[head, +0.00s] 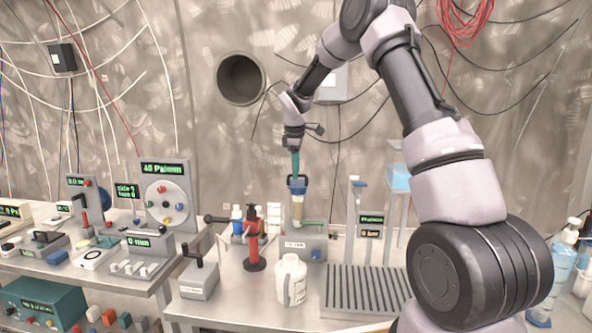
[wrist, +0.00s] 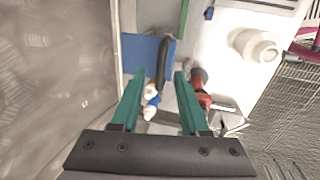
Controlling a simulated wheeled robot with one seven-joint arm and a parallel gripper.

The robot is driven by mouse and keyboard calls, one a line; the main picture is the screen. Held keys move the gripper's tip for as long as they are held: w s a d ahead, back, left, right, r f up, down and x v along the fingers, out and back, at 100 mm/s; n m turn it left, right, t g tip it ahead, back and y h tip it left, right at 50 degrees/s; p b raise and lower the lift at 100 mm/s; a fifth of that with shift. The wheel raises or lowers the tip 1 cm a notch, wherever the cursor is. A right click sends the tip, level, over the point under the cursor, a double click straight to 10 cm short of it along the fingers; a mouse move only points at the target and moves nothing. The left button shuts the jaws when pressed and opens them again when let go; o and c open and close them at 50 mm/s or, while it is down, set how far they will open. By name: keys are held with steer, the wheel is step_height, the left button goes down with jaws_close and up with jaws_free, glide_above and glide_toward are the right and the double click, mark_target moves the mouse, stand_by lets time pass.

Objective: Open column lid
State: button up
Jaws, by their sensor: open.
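The column (head: 297,212) stands upright on a grey-blue box (head: 303,247) at the back of the right bench. Its blue lid (head: 297,188) sits on top, with a dark handle (head: 297,179). My gripper (head: 295,172) points down at the lid from directly above, its teal fingers close to the handle. In the wrist view the open fingers (wrist: 160,72) show with the curved dark handle (wrist: 162,62) between them, over a blue surface (wrist: 137,52) that looks like the lid. I cannot tell whether a finger touches the handle.
A red stand (head: 254,240) and a white bottle (head: 291,281) stand left and in front of the column. A ribbed grey rack (head: 365,290) lies to the right, with a slim post (head: 354,215) behind it. The tunnel wall (head: 215,145) is close behind.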

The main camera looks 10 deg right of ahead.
jaws_close()
stand_by(1.5)
